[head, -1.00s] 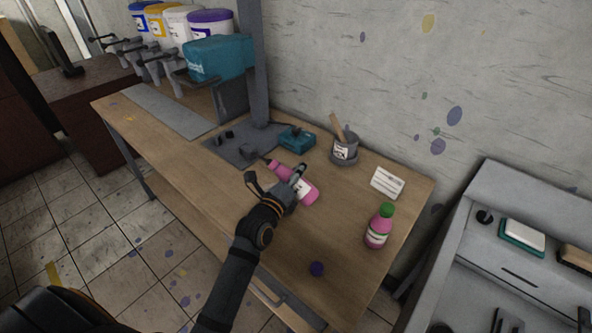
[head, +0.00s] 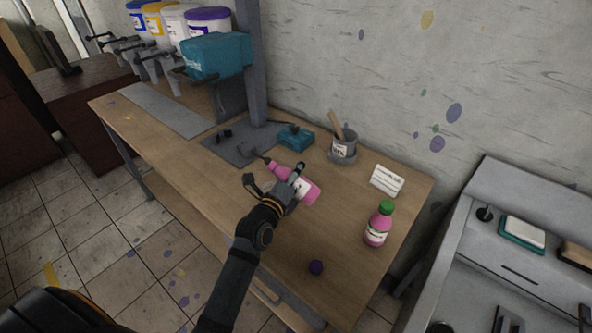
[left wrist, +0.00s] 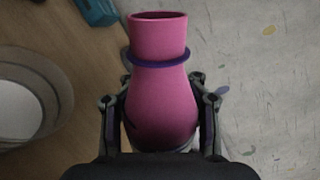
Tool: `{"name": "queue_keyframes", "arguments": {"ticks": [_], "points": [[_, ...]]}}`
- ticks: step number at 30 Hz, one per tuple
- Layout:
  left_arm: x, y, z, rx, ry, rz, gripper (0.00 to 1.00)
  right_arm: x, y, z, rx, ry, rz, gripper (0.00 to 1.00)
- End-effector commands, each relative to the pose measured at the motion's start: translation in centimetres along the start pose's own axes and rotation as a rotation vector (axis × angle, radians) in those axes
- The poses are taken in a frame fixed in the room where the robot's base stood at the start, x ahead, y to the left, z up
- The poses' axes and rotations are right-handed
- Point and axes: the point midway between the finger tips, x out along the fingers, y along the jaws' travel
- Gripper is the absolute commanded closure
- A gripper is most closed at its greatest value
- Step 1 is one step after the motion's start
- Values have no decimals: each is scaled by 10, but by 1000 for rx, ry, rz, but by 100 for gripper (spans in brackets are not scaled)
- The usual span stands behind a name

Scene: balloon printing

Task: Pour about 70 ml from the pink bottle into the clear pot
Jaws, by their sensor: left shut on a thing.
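The pink bottle (head: 306,190) is shut in my left gripper (head: 294,180), which grips it around its body above the table. It is strongly tilted, its neck pointing up-left in the head view. In the left wrist view, the bottle (left wrist: 160,100) shows an open mouth and a purple ring below the neck, with a finger on each side. A grey-looking pot (head: 344,151) with a wooden stick stands beyond the bottle. A round, pale-rimmed pot (left wrist: 55,90) shows at the left of the wrist view; I cannot tell whether it is the same one. No pouring liquid is visible.
A purple cap (head: 316,268) lies near the front edge. A green-capped pink bottle (head: 378,224) and a white card (head: 387,181) stand at right. A teal device (head: 296,138) sits behind the gripper. The table's (head: 250,222) front-left part is clear.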

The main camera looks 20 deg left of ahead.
Motion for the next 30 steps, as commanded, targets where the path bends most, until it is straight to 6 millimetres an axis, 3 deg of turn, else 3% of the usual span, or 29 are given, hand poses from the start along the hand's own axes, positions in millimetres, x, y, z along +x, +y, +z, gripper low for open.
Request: {"name": "queue_keyframes", "arguments": {"ticks": [30], "points": [[0, 7, -6, -134, -1, -1, 100, 8, -4, 1, 2, 0, -4, 60]]}}
